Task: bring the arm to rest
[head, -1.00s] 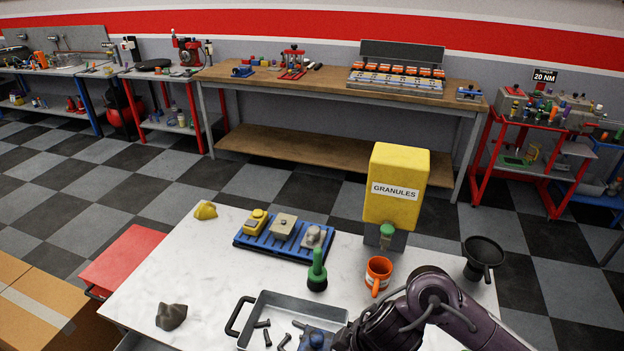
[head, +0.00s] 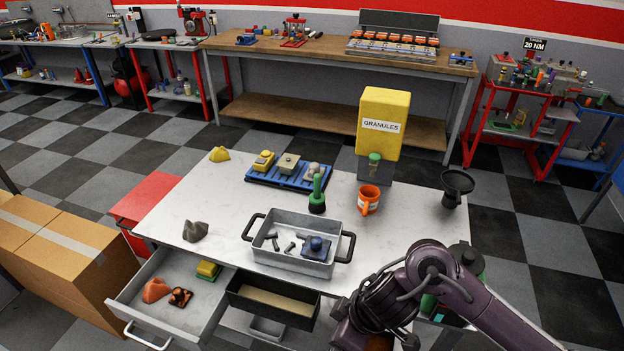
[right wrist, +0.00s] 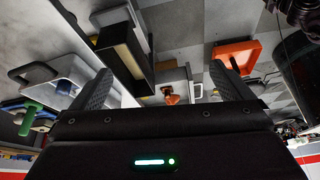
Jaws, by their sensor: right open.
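My right arm (head: 440,285) comes in from the lower right of the head view, at the table's front right corner. Its gripper is not clearly visible there. In the right wrist view my right gripper (right wrist: 160,70) shows two fingers spread apart with nothing held between them. Beyond the fingers are the open drawers and the floor. My left arm and gripper are in neither view.
The white table (head: 215,212) holds a grey tray (head: 295,262) with bolts, an orange mug (head: 368,199), a black funnel (head: 456,185) and a yellow granules dispenser (head: 383,125). A white drawer (head: 170,317) and a black drawer (head: 272,302) stick out in front. Cardboard boxes (head: 65,250) stand left.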

